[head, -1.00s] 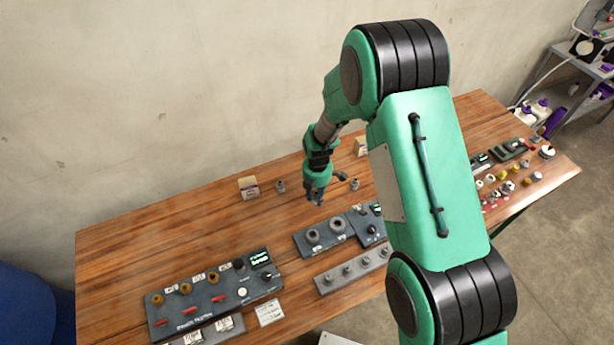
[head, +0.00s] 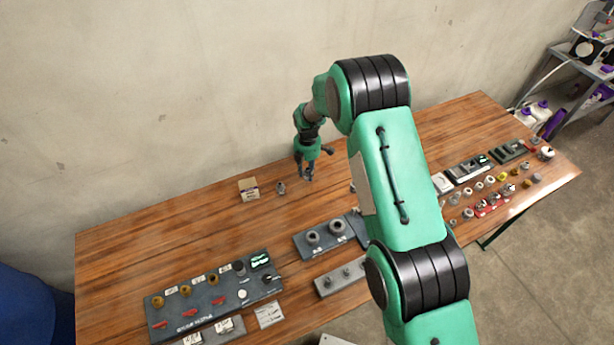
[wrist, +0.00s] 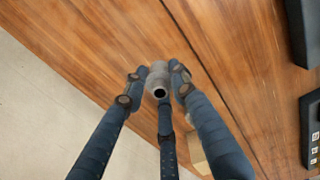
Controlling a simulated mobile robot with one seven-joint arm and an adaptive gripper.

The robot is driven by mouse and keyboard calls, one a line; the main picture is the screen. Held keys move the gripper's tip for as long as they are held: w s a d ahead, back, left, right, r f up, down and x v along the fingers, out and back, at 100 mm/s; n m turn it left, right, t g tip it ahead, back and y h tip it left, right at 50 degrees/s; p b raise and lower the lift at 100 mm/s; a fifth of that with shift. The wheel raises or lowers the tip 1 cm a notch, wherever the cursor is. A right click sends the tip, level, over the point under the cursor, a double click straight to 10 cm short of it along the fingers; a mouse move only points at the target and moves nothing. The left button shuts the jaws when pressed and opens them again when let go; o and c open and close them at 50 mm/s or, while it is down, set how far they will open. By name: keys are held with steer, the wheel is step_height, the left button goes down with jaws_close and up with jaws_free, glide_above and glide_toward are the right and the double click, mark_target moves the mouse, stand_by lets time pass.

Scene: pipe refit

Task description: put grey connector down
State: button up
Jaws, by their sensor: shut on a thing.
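My gripper (head: 306,177) is over the back part of the wooden table in the head view, pointing down. In the wrist view my gripper (wrist: 157,82) has its fingers shut around a grey connector (wrist: 158,78), a short tube with its open end towards the camera. The wood lies behind the connector; I cannot tell the exact gap to it. In the head view the held connector is too small to make out between the fingers.
A second small grey fitting (head: 281,188) stands on the table (head: 200,225) left of my gripper, beside a small carton (head: 249,188). A dark block with two round fittings (head: 324,238) and a panel with valves (head: 215,297) lie nearer.

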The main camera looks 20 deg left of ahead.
mark_target(307, 176)
steer(key=shift+w+a, duration=0.15)
steer(key=shift+w, duration=0.15)
steer(key=shift+f, duration=1.75)
steer(key=shift+f, duration=0.15)
steer(key=o, duration=1.1)
steer(key=shift+o, duration=0.2)
steer(key=shift+r, duration=6.2)
